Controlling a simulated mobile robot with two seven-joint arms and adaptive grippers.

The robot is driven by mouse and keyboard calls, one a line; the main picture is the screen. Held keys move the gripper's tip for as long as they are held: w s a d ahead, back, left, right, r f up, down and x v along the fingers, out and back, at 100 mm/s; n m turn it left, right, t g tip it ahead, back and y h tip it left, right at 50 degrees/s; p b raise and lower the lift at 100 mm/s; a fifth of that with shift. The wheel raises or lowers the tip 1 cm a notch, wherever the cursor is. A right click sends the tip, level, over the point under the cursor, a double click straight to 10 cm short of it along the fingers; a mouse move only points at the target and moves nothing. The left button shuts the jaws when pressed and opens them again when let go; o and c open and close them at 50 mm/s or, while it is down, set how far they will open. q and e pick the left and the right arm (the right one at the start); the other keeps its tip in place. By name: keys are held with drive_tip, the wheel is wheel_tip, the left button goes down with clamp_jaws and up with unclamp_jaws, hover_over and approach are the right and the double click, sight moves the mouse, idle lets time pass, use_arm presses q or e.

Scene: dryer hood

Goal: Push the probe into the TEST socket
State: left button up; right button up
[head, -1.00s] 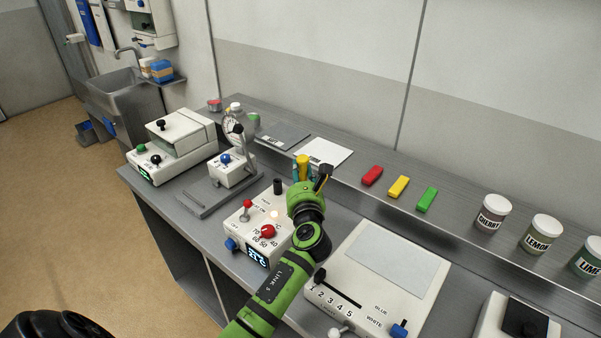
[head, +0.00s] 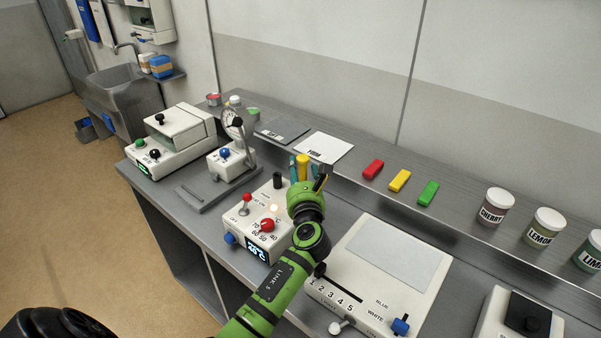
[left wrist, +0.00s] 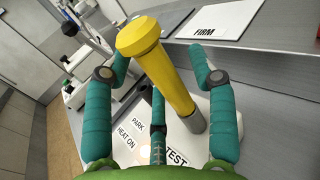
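The yellow probe (left wrist: 165,70) has a grey lower end near the TEST label (left wrist: 177,157) in the left wrist view; whether it sits in the socket cannot be told. Its top also shows in the head view (head: 302,165). My left gripper (left wrist: 162,60) has teal fingers around the probe, with visible gaps on both sides, so it looks open. In the head view the left gripper (head: 306,175) is over the back right of the white heater box (head: 245,222), hiding the socket. My right gripper is not in view.
The heater box carries a red-topped lever (head: 246,200), a red dial (head: 267,225), a black post (head: 278,180) and a lit display (head: 257,252). A dial-gauge stand (head: 230,150) is left; a white slider panel (head: 385,265) is right. The FIRM plate (head: 325,148) lies behind.

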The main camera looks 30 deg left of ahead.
use_arm(q)
drive_tip(key=shift+s+d, duration=0.1)
drive_tip(key=v, duration=1.1)
drive_tip(key=shift+s+d, duration=0.25)
drive_tip(key=shift+s, duration=0.05)
